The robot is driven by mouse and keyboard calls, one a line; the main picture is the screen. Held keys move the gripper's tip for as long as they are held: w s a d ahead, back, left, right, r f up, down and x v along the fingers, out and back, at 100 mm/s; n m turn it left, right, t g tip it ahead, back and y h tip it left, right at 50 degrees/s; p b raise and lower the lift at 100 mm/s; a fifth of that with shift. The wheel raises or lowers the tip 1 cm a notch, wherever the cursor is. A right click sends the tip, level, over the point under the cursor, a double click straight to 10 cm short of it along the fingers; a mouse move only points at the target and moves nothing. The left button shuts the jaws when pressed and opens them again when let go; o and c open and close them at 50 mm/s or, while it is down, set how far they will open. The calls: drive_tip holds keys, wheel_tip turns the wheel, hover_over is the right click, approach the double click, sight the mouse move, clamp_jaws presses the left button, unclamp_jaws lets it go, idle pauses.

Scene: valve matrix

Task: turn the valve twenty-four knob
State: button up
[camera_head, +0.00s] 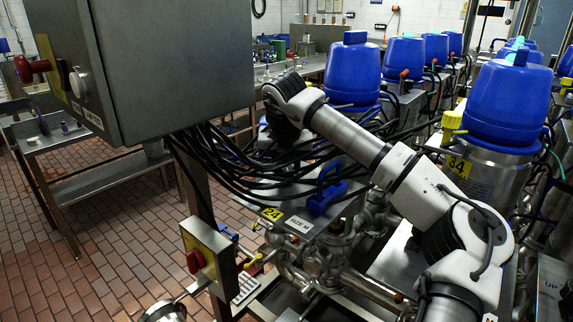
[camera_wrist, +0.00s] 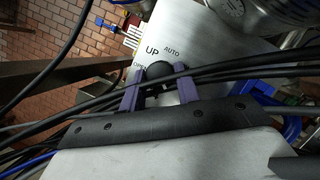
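The valve twenty-four unit is a steel box with a yellow "24" label (camera_head: 272,214) in the head view, below a bundle of black cables. In the wrist view a round black knob (camera_wrist: 157,70) sits on a steel panel (camera_wrist: 205,45) marked "UP", "AUTO" and "OPEN". My gripper (camera_wrist: 160,76) has its two purple fingers apart, one on each side of the knob. Whether they touch it cannot be told. Black cables cross in front of the fingers and partly hide the knob. In the head view my gripper and the knob are hidden.
Black cables (camera_head: 235,165) hang thickly around my wrist. A grey cabinet (camera_head: 150,60) stands at the left. A blue handle (camera_head: 325,188) sits on the unit. Blue-topped valves (camera_head: 508,100) stand to the right and behind. Open tiled floor (camera_head: 110,225) lies at the left.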

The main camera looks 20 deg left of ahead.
drive_tip(key=shift+c, duration=0.8)
drive_tip(key=shift+f+m+b, duration=0.1)
drive_tip(key=shift+m+b, duration=0.2)
drive_tip(key=shift+b, duration=0.25)
drive_tip(key=shift+m+h+b, duration=0.3)
drive_tip(key=shift+b, duration=0.1)
drive_tip(key=m+b, duration=0.2)
drive_tip(key=shift+a+f+h+b, duration=0.1)
drive_tip(key=shift+a+h+b, duration=0.05)
drive_tip(key=shift+h+b, duration=0.2)
drive_tip(key=m+h+b, duration=0.1)
drive_tip(key=m, duration=0.2)
drive_tip(key=shift+m+h+b, duration=0.25)
drive_tip(key=shift+m+b, duration=0.05)
drive_tip(key=shift+b, duration=0.1)
drive_tip(key=shift+a+r+m+h+b, duration=0.15)
drive_tip(key=shift+m+h+b, duration=0.1)
drive_tip(key=shift+m, duration=0.45)
drive_tip(key=shift+d+r+m+h+b, duration=0.1)
drive_tip(key=shift+m+h, duration=0.15)
drive_tip(key=shift+m, duration=0.45)
drive_tip(key=shift+g, duration=0.3)
